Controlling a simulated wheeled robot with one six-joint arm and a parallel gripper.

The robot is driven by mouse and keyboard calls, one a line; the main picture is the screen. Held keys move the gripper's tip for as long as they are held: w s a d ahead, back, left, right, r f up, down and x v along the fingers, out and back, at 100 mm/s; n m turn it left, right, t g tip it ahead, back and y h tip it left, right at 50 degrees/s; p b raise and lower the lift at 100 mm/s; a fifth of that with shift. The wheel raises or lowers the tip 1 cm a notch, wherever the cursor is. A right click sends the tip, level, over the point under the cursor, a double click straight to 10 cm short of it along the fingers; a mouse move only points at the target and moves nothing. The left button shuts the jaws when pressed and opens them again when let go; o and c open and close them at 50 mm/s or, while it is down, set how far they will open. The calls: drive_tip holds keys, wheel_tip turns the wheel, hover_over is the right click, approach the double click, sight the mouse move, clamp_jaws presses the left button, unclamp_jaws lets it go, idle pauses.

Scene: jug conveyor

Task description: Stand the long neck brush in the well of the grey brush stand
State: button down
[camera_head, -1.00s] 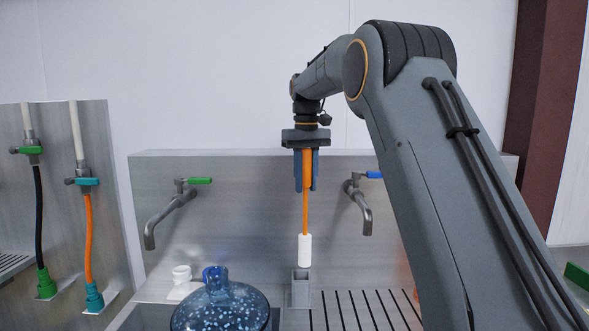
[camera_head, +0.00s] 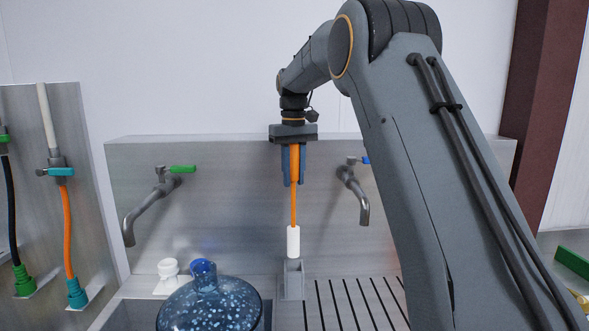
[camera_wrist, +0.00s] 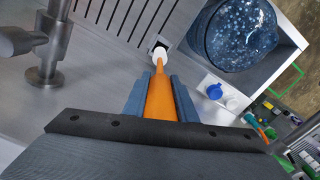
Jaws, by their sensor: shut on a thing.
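The long neck brush has an orange handle (camera_head: 294,205) and a white head (camera_head: 293,241) at its lower end. My gripper (camera_head: 294,180) is shut on the orange handle and holds the brush upright, head down. The grey brush stand (camera_head: 292,281) is a small square block below the brush. In the head view the white head's lower end is at the stand's top; I cannot tell whether it has entered the well. In the wrist view the orange handle (camera_wrist: 161,98) runs between the blue fingers to the white head (camera_wrist: 160,56), beside the stand's dark opening (camera_wrist: 157,43).
A blue water jug (camera_head: 212,304) stands in the sink left of the stand, with a white fitting (camera_head: 168,268) behind it. Taps with green (camera_head: 182,169) and blue (camera_head: 366,160) handles flank the brush. A slotted drainboard (camera_head: 350,303) lies to the right.

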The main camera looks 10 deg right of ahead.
drive_tip(key=shift+f+b, duration=1.5)
drive_tip(key=shift+f, duration=3.5)
drive_tip(key=c, duration=1.4)
unclamp_jaws()
drive_tip(key=shift+r+b, duration=1.5)
drive_tip(key=shift+r, duration=2.4)
